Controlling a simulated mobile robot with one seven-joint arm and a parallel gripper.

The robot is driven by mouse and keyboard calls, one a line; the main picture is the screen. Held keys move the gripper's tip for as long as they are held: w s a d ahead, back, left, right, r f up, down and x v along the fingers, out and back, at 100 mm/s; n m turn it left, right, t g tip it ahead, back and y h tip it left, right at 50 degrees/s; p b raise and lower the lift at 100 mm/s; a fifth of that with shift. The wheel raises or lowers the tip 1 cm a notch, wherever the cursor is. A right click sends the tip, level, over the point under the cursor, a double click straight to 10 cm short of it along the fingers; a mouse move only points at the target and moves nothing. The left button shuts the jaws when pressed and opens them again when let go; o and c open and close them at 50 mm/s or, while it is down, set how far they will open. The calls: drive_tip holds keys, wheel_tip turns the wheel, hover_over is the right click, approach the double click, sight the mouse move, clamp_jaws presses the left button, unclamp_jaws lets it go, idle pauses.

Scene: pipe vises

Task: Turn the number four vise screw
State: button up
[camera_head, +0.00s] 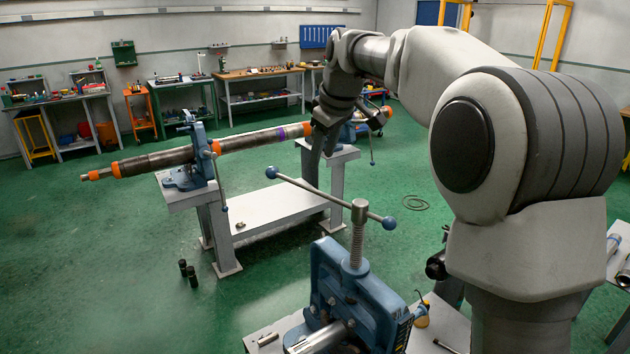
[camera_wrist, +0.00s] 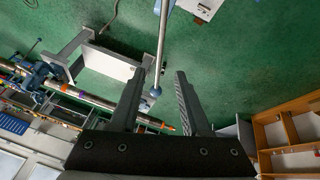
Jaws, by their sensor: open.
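A blue pipe vise (camera_head: 345,295) stands in the head view's foreground. Its upright threaded screw (camera_head: 358,240) carries a slanted grey handle bar (camera_head: 325,193) with blue ball ends. I cannot read a clear number on it. My gripper (camera_head: 320,158) hangs pointing down beyond the bar in that view, beside the far stand. In the wrist view my gripper (camera_wrist: 160,76) is open, its two fingers spread. A grey bar (camera_wrist: 162,45) runs between the fingertips in that picture and ends in a blue ball (camera_wrist: 155,91). Whether it touches a finger cannot be told.
A second blue vise (camera_head: 190,165) on a white stand (camera_head: 270,205) holds a long pipe (camera_head: 155,160) with orange bands. Workbenches line the back wall. Open floor lies at the left.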

sight(315, 191)
drive_tip(key=p+x, duration=0.1)
drive_tip(key=x, duration=0.9)
drive_tip(key=shift+w+a+f, duration=0.1)
drive_tip(key=shift+f, duration=0.15)
clamp_jaws()
idle(0.9)
